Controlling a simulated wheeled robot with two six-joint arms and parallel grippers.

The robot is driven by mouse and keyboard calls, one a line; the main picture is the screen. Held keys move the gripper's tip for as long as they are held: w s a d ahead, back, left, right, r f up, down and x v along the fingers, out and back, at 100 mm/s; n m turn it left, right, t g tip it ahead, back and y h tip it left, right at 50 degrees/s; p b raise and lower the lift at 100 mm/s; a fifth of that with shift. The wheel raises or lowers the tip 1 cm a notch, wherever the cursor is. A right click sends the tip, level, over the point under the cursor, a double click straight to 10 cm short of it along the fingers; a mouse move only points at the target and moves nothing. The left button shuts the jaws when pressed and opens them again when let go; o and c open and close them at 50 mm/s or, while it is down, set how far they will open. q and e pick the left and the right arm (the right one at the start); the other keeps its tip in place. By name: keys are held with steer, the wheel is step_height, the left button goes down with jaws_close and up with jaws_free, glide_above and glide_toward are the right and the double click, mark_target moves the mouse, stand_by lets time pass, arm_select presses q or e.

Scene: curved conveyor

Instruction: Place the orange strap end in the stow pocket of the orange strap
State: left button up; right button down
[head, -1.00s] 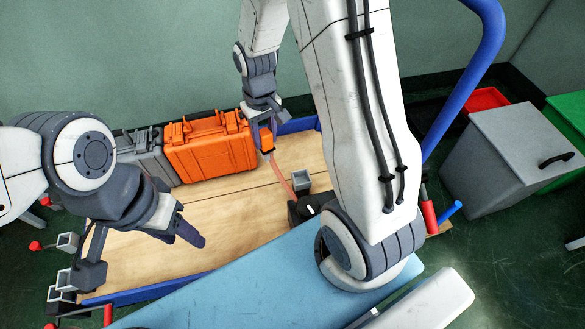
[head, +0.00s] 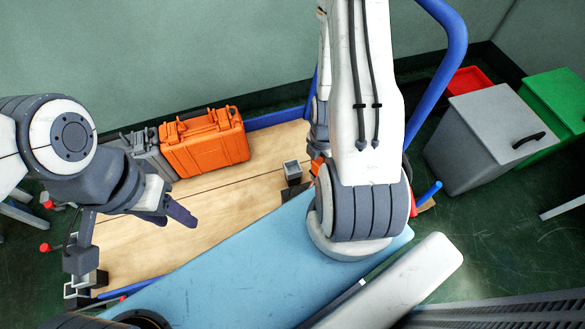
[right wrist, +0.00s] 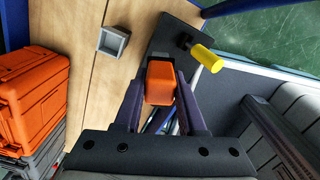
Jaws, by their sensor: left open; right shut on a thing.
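My right gripper (right wrist: 158,90) is shut on the orange strap end (right wrist: 160,72), a small orange block between its two fingers in the right wrist view. In the head view my right arm hides most of that gripper, and only a sliver of orange (head: 316,164) shows. A small grey open-topped pocket (right wrist: 113,41) stands on the wooden deck, apart from the strap end; it also shows in the head view (head: 292,169). The strap's own run is mostly hidden. My left gripper (head: 178,214) is open and empty over the deck's left part.
A dark plate with a yellow-ended handle (right wrist: 206,57) lies beyond the strap end. An orange case (head: 205,143) and a grey case (head: 148,153) stand at the deck's back left. A blue surface (head: 230,265) lies in front. The middle deck is clear.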

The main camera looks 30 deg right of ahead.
steer(key=shift+s+f+b, duration=0.1)
steer(key=shift+f+b, duration=0.05)
steer(key=shift+b, duration=0.15)
steer(key=w+f+b, duration=0.3)
steer(key=b, duration=0.2)
steer(key=w+a+f+b, duration=0.1)
steer(key=w+f+b, duration=0.3)
steer(key=b, duration=0.1)
steer(key=w+f+b, duration=0.4)
steer(key=b, duration=0.1)
steer(key=shift+w+a, duration=0.2)
steer(key=shift+a, duration=0.05)
steer(key=shift+r, duration=0.15)
